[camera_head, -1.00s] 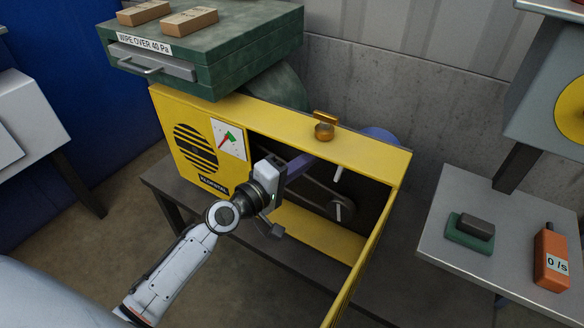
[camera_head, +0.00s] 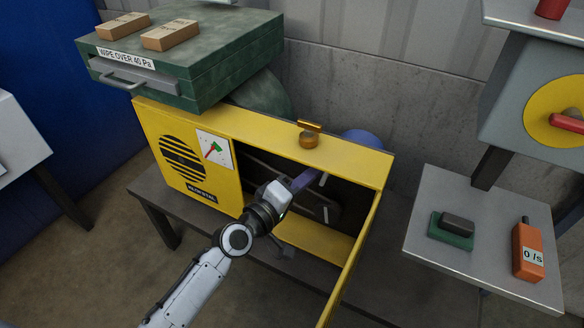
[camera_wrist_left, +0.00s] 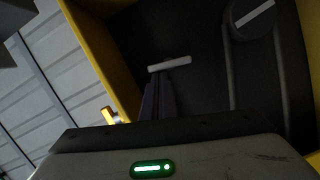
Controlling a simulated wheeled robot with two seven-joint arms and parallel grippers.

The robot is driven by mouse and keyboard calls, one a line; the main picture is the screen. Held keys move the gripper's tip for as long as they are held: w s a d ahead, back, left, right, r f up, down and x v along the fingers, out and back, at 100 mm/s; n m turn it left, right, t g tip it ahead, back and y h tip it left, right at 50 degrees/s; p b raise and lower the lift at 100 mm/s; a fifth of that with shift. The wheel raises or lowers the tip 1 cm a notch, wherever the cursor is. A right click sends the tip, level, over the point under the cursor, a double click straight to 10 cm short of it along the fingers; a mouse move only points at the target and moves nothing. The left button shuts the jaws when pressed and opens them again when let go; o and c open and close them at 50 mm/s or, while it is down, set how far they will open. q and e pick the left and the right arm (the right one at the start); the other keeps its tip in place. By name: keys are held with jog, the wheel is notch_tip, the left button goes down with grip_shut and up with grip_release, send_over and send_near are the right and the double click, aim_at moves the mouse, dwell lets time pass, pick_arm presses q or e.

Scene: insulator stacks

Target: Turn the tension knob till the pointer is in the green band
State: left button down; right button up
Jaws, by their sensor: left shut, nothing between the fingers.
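A yellow machine housing (camera_head: 345,163) stands open at the front. A small white gauge (camera_head: 214,150) on its front has red and green marks; I cannot tell pointer from band. Inside, a white bar (camera_head: 323,179), perhaps the tension knob's handle, shows just beyond my left gripper (camera_head: 312,178). In the left wrist view the same bar (camera_wrist_left: 169,64) lies across the tips of my dark, shut left fingers (camera_wrist_left: 164,80); contact is unclear. The gripper is empty. My right gripper is out of view.
A pulley with a white stripe (camera_head: 325,214) sits deeper inside, also in the wrist view (camera_wrist_left: 255,13). A brass fitting (camera_head: 309,139) stands on the housing top. A green drawer unit (camera_head: 190,65) is above left; a grey side table (camera_head: 425,215) stands right.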

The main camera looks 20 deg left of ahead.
pick_arm(q)
jog(key=shift+s+d+f+m+g, duration=0.15)
jog(key=shift+d+m, duration=0.1)
jog(key=shift+d, duration=0.15)
jog(key=shift+s+d+r+m+g, duration=0.1)
jog(key=shift+d+m+g, duration=0.05)
jog(key=shift+d+m, duration=0.15)
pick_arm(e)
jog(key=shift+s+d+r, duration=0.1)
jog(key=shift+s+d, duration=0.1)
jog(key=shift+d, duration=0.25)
